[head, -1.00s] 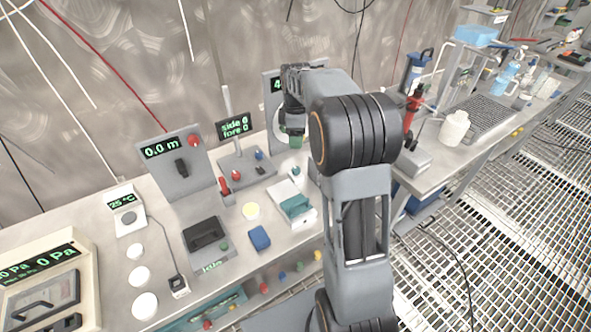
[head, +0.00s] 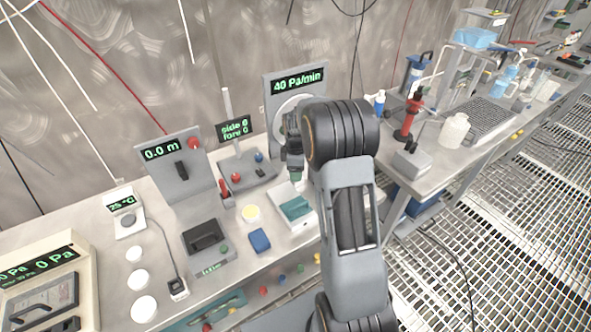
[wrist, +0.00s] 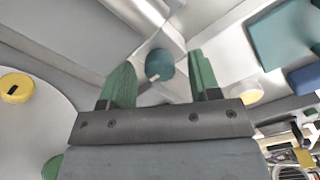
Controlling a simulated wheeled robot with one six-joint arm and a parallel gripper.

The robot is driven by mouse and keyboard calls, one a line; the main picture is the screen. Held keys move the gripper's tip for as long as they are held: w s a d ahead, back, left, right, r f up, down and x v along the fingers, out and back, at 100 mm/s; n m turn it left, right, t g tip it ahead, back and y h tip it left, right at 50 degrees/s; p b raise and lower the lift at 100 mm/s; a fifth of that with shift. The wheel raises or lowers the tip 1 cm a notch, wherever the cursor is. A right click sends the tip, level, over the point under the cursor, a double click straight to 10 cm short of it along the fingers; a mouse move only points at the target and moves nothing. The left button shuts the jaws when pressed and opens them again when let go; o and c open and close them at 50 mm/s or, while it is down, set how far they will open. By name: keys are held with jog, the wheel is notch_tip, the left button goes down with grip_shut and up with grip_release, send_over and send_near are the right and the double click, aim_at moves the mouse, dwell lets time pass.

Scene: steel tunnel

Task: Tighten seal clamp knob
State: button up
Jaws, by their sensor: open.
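The 40 Pa/min panel (head: 297,82) stands upright at the back of the bench, with a pale disc (head: 285,112) partly hidden by my arm. In the wrist view a round dark teal knob (wrist: 160,68) with a pale mark shows between my fingers, beyond their tips. No label shows whether it is the seal clamp knob. My gripper (wrist: 161,58) is open, with a green finger on each side of the knob's line and nothing held. In the head view my gripper (head: 296,172) points down in front of the panel; its fingertips are mostly hidden.
A yellow knob (wrist: 15,88) sits on a grey disc at the wrist view's left. A white box with a teal top (head: 297,208), a blue block (head: 260,240) and the 0.0 m panel (head: 180,165) are nearby. A white bottle (head: 454,130) stands on the right bench.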

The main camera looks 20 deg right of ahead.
jog(key=c, duration=0.9)
